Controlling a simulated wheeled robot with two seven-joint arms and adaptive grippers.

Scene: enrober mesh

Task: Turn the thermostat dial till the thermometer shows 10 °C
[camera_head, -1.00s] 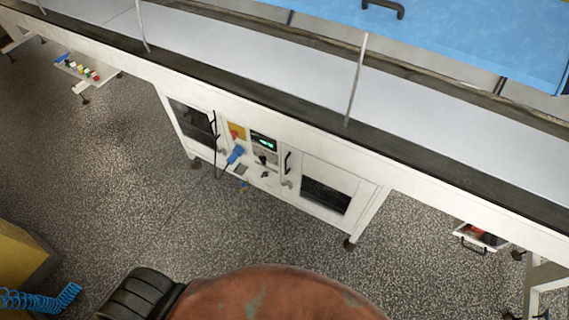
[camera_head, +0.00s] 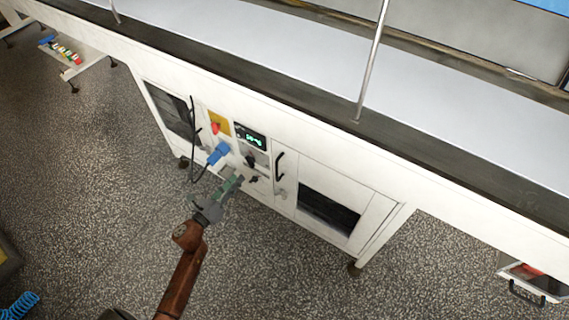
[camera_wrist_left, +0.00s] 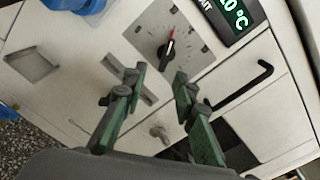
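The thermostat dial (camera_wrist_left: 166,50) is a black knob with a red pointer on a grey scale plate in the left wrist view. It looks small and dark below the display in the head view (camera_head: 250,160). The thermometer display (camera_wrist_left: 236,14) has green digits; its left part is cut off, and "0 °C" shows at its end. It also shows in the head view (camera_head: 251,138), too small to read surely. My left gripper (camera_wrist_left: 158,78) is open, its green fingers apart and empty, just short of the dial. It also shows in the head view (camera_head: 236,181). My right gripper is out of view.
A black door handle (camera_wrist_left: 240,88) is right of the dial. A blue plug (camera_head: 219,153) with a black cable and a yellow panel (camera_head: 219,121) with a red knob are left of it. The white machine's edge (camera_head: 280,115) overhangs the cabinet.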

